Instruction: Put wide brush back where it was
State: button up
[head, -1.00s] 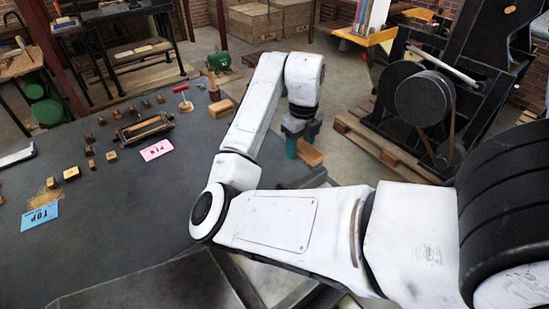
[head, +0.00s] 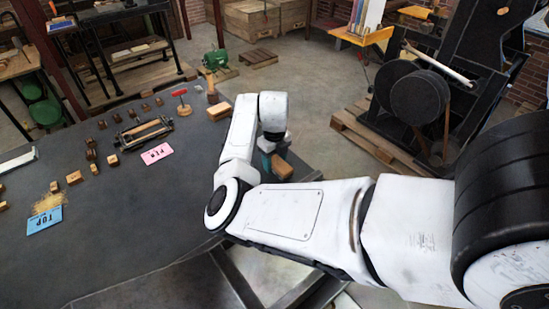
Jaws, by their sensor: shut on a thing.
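The wide brush appears to be the brown wooden block (head: 284,169) at my gripper in the head view. Only its wooden part shows; any bristles are hidden. My gripper (head: 270,163), with teal fingers, is shut on it. It points down near the right edge of the dark table (head: 150,225). My white arm hides part of the gripper and the table behind it. I cannot tell how high the brush is above the table.
A tan block (head: 218,112), a wooden-handled tool (head: 212,92) and a red-handled tool (head: 181,103) stand at the table's back right. A roller frame (head: 145,131), a pink card (head: 156,153) and a blue card (head: 44,220) lie further left.

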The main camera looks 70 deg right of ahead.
aim_at(274, 159)
jog(key=shift+f, duration=0.1)
jog(key=shift+f, duration=0.15)
jog(key=o, duration=0.9)
jog(key=shift+o, duration=0.2)
notch_tip(274, 159, up, 12)
jog(key=b, duration=0.3)
jog(key=shift+r, duration=0.25)
